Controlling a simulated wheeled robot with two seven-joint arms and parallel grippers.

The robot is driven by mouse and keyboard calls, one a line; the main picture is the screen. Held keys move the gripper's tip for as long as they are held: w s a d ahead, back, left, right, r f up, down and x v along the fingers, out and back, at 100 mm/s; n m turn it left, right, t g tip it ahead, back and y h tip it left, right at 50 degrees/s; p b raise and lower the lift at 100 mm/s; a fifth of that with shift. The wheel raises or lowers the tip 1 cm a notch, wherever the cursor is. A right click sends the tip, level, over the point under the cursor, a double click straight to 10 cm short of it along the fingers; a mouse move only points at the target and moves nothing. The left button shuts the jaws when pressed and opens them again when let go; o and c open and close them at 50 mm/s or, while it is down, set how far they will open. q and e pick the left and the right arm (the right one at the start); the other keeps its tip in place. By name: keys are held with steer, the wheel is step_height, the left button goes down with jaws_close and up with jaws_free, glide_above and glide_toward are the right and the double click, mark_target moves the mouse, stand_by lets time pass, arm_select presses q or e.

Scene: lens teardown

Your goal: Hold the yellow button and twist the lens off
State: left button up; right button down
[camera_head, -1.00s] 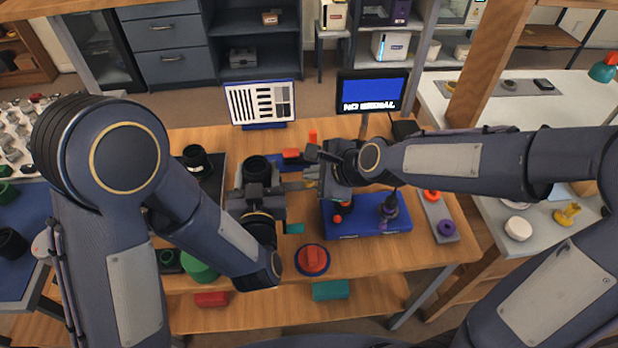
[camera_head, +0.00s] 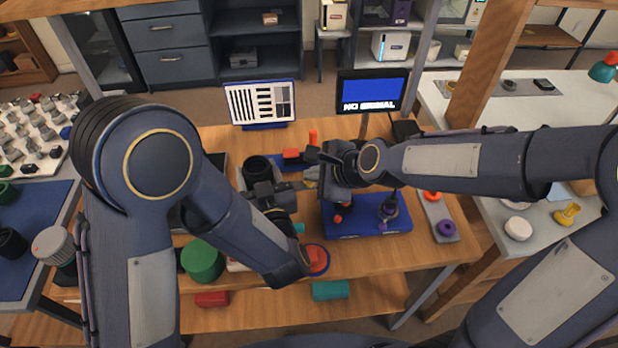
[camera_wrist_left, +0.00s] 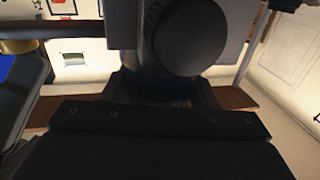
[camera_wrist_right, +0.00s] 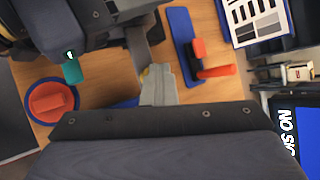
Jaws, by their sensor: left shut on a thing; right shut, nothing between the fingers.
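A black, round, dark-rimmed part, which looks like the lens, fills the upper middle of the left wrist view (camera_wrist_left: 188,38). My left gripper (camera_head: 275,192) is shut on it; the fingertips are mostly hidden. My right gripper (camera_head: 310,180) is shut with nothing between its fingers. In the right wrist view its grey fingers (camera_wrist_right: 158,86) point at dark grey body parts. A small yellow spot, likely the yellow button (camera_wrist_right: 145,72), shows at the fingertips. I cannot tell whether they touch it.
An upright black cylinder (camera_head: 257,167) stands behind my left gripper. A red knob on a round blue base (camera_head: 317,260) is in front. A blue tray (camera_head: 370,228) lies right, under my right arm.

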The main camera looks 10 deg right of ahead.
arm_select(q)
steer(key=shift+n+g+y, duration=0.6)
steer(key=shift+n+y, duration=0.7)
steer(key=shift+y, duration=0.6)
steer(key=o, duration=1.2)
steer(key=shift+w+a+r+m+t+h, duration=0.15)
steer(key=shift+m+t+h, duration=0.1)
steer(key=shift+m+h, duration=0.25)
steer(key=shift+w+m+t+h, duration=0.1)
steer(key=shift+m+t+h, duration=0.15)
steer(key=shift+h, duration=0.45)
steer(key=shift+w+a+r+m+t+h, duration=0.1)
steer(key=shift+w+m+t+h, duration=0.1)
steer(key=shift+m+h, duration=0.35)
steer(key=shift+s+d+f+m+h, duration=0.1)
steer(key=shift+m+h, duration=0.2)
steer(key=shift+h, duration=0.25)
steer(key=shift+s+m+h, duration=0.1)
steer(key=shift+m+h, duration=0.2)
steer(key=shift+h, duration=0.2)
steer(key=shift+s+d+f+m+h, duration=0.15)
steer(key=shift+m+h, duration=0.2)
steer(key=shift+h, duration=0.25)
steer(key=shift+s+m+h, duration=0.1)
steer(key=shift+m+h, duration=0.25)
steer(key=shift+h, duration=0.25)
